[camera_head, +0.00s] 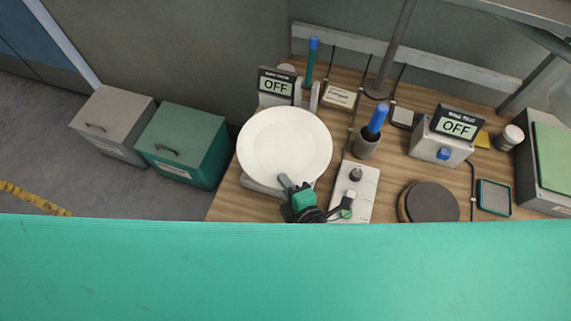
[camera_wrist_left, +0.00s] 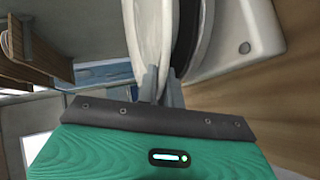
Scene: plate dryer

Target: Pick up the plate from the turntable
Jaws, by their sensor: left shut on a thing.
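The round white plate (camera_head: 284,145) is at the left end of the wooden bench in the head view. My left gripper (camera_head: 287,183) is at its near rim, shut on it. In the left wrist view the plate (camera_wrist_left: 150,38) shows edge-on, with its rim between the fingertips of my left gripper (camera_wrist_left: 160,86). The dark turntable disc (camera_wrist_left: 187,38) lies close beside the plate there; I cannot tell whether they touch. In the head view the plate hides the turntable's top, and only a grey base edge (camera_head: 262,188) shows. My right gripper is not in view.
Right of the plate are a control box (camera_head: 354,190), a cup with a blue-handled tool (camera_head: 366,147) and a dark round disc (camera_head: 432,202). An OFF display (camera_head: 276,86) stands just behind the plate. Grey (camera_head: 113,123) and green (camera_head: 183,145) bins stand left of the bench.

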